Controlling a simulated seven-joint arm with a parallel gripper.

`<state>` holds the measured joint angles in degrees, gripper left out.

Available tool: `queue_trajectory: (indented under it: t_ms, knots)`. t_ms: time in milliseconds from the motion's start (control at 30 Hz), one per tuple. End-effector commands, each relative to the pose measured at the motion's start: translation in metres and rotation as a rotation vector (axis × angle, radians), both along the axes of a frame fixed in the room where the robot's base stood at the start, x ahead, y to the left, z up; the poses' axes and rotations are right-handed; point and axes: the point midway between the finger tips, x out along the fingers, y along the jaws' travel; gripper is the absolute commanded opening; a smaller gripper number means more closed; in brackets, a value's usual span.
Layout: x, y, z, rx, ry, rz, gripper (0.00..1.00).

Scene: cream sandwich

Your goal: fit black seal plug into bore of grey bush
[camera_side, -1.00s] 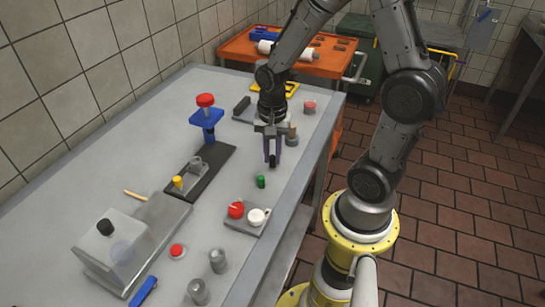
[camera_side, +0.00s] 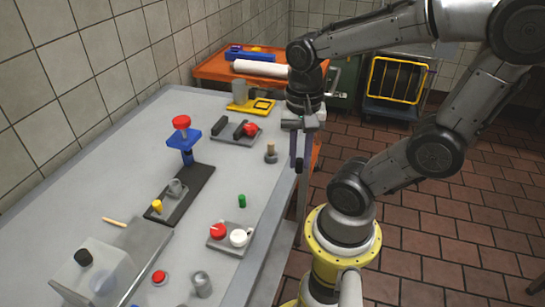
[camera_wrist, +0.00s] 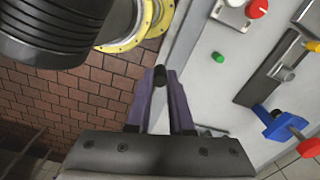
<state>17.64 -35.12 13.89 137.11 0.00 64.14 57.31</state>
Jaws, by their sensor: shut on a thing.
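My gripper (camera_side: 299,165) hangs upright, fingers down, at the table's right edge in the side view. In the wrist view my gripper (camera_wrist: 160,78) is shut on a small black plug (camera_wrist: 159,76), whose rounded end shows between the purple fingertips. A grey hollow-looking piece (camera_side: 175,187) stands on a small plate on the dark strip. Another grey cylinder (camera_side: 201,285) stands at the front of the table. I cannot tell which grey piece is the bush, and no bore shows clearly.
A green cylinder (camera_side: 242,201) stands alone near the right edge. A grey tray (camera_side: 222,248) holds red and white pieces. A grey base with a tan peg (camera_side: 270,154) stands close left of my gripper. A blue stand with a red top (camera_side: 182,138) rises farther left.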

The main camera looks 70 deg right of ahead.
Motion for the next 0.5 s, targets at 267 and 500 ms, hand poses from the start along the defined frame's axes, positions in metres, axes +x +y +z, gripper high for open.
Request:
queue_trajectory:
  t_ms: [267, 500]
  knots:
    - [0.002, -0.001, 0.009, 0.0, 0.0, 0.007, 0.0]
    - [0.066, -0.002, 0.043, 0.0, 0.002, 0.122, 0.0]
